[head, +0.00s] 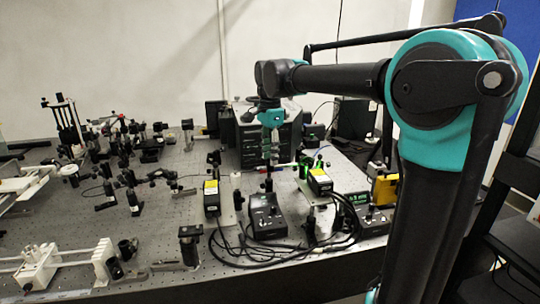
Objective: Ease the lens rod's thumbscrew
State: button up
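My arm reaches in from the right over the bench, and its teal wrist points down. My gripper (270,160) hangs below it near the middle of the optical bench (170,225), in front of a dark cabinet. Its fingers are small and blend with the mounts behind, so I cannot tell whether they are open or shut. A dark post (268,184) stands just below the gripper; I cannot tell if they touch. Several posts and lens mounts stand on the bench. I cannot make out which one is the lens rod, and its thumbscrew is too small to see.
Black control boxes (266,217) with tangled cables (300,246) lie in front of the gripper. Yellow-labelled modules (211,197) and (320,181) stand on either side. A white rail assembly (38,268) is at front left. Bare bench shows left of centre.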

jog(key=shift+f, duration=0.15)
jog(key=shift+c, duration=0.2)
grip_shut()
